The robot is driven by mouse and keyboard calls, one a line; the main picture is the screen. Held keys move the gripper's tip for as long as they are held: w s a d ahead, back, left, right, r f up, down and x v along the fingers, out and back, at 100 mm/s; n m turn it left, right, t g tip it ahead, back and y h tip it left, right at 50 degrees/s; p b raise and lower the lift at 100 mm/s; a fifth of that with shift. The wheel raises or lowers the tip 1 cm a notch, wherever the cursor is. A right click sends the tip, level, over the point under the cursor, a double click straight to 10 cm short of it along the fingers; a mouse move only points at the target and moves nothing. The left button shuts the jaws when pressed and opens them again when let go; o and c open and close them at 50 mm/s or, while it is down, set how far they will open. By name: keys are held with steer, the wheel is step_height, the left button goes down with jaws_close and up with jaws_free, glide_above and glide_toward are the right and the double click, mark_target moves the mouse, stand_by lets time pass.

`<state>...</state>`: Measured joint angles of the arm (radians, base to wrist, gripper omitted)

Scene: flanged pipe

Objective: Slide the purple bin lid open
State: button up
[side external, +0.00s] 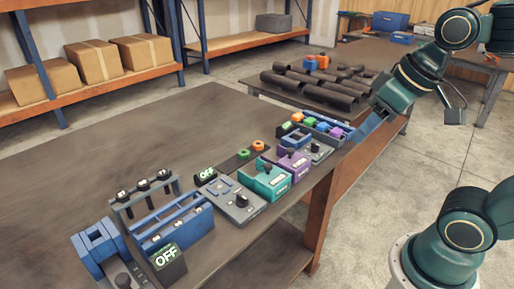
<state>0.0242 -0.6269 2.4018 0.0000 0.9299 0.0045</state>
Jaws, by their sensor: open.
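The purple bin (297,172) stands near the right edge of the long brown table, with a dark knob on its purple lid (291,157). The lid appears to cover the bin, but it is too small to tell exactly. My gripper (368,128) is to the right of and beyond the bin, over the table's right edge, clear of the lid. It is open with nothing visible in it. Its fingertips are small and hard to make out.
A teal bin (269,181) with a similar knob stands just left of the purple one. A grey panel (233,200) and a blue rack (178,222) are nearer the camera. Coloured blocks (310,124) sit beyond. Dark pipes (320,88) lie on a farther table. The table's left is clear.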

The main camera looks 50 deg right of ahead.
steer(key=w+d+r+g, duration=0.1)
steer(key=w+d, duration=0.1)
steer(key=w, duration=0.4)
steer(key=m+g, duration=0.3)
steer(key=g, duration=0.1)
glide_above(290, 149)
step_height(290, 149, down, 7)
steer(key=shift+s, duration=0.1)
steer(key=shift+f, duration=0.1)
step_height(290, 149, down, 14)
steer(key=shift+r, duration=0.15)
jaws_close()
